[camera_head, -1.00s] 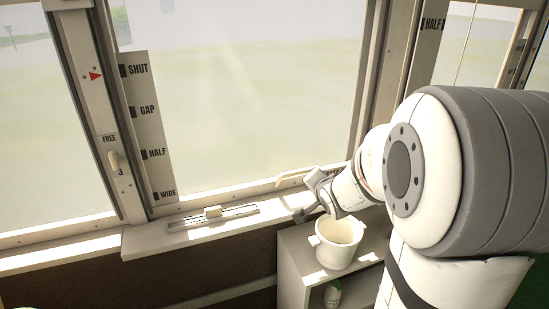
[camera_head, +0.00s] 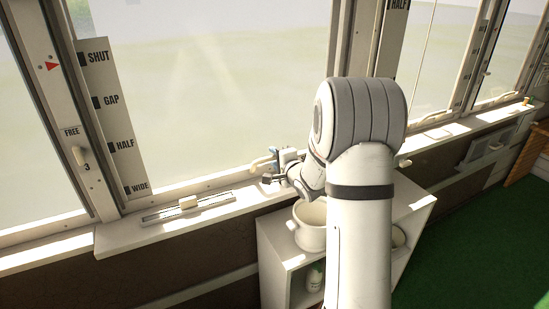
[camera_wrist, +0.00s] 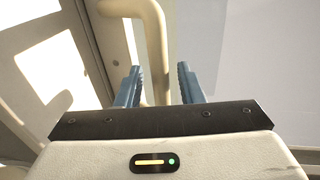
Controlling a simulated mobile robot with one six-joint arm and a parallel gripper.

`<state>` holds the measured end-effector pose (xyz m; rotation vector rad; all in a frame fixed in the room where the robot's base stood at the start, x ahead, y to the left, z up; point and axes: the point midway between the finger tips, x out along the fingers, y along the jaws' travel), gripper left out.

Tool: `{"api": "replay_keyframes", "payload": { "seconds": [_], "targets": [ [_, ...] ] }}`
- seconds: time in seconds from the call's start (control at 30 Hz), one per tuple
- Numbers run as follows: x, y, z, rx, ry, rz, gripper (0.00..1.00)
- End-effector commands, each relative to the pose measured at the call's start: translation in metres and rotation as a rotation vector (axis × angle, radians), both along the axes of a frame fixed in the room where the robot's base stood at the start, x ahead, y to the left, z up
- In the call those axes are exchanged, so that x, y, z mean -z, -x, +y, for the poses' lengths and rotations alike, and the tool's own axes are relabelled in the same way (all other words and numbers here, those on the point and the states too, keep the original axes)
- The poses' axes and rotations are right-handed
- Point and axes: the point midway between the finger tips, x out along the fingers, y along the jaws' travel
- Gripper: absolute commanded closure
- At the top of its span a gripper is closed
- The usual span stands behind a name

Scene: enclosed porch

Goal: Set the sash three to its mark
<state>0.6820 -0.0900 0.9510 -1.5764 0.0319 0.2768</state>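The sash (camera_head: 200,90) is a large glazed pane with a cream handle (camera_head: 260,163) on its bottom rail. The post at left bears the number 3 and a pale lever (camera_head: 79,156) beside the word FREE. A scale board (camera_head: 110,125) reads SHUT, GAP, HALF, WIDE from top down. A red triangle (camera_head: 52,66) on the post points right, nearest SHUT. My gripper (camera_head: 271,166) is at the handle. In the wrist view its blue fingers (camera_wrist: 159,72) stand apart on either side of the handle bar (camera_wrist: 156,50), with a clear gap on the right; left contact is unclear.
A slotted strip with a small slider knob (camera_head: 187,203) lies on the sill left of my gripper. A white pot (camera_head: 309,232) stands on a low shelf unit (camera_head: 275,262) just below my arm. A bottle (camera_head: 315,277) is inside the unit. More windows continue at right.

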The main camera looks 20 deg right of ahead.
Motion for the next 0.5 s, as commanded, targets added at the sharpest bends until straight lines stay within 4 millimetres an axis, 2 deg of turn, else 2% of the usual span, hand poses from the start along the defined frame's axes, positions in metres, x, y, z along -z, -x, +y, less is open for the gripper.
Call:
{"api": "replay_keyframes", "payload": {
  "seconds": [0.1,0.37,0.5],
  "targets": [
    [0.0011,-0.0068,0.0017,-0.001,0.001,-0.001,0.66],
    [0.0014,-0.0078,0.0015,0.000,0.001,0.000,0.66],
    [0.0014,-0.0078,0.0014,0.000,0.001,0.000,0.77]
  ]
}}
